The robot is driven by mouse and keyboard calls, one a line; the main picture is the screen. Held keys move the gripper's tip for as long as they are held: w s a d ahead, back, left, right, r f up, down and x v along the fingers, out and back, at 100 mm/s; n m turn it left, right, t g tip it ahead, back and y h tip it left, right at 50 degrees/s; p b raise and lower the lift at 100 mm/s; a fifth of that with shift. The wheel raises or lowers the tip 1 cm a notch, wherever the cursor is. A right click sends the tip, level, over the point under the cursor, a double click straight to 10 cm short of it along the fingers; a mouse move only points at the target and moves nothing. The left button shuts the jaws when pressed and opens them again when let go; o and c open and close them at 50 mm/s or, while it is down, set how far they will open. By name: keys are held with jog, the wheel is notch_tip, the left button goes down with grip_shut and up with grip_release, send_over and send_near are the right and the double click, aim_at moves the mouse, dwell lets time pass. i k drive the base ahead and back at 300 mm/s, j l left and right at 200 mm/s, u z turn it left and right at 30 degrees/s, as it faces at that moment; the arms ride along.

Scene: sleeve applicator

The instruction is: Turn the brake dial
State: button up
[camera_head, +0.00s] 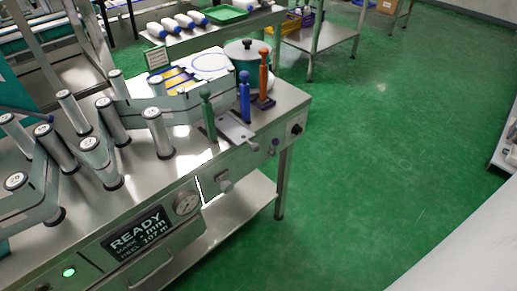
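The steel sleeve applicator bench (245,160) fills the left half of the view. Its front panel carries a grey knob (224,184), a small purple-grey knob (273,143) and a black round knob (296,129) near the right end. My gripper is not in view.
Metal rollers (158,134) stand upright on the bench. Open green floor (380,150) lies to the right. A second table (325,42) stands behind.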

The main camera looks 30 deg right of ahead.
aim_at(296, 130)
jog(key=l+z, duration=0.75)
jog(key=l, duration=0.1)
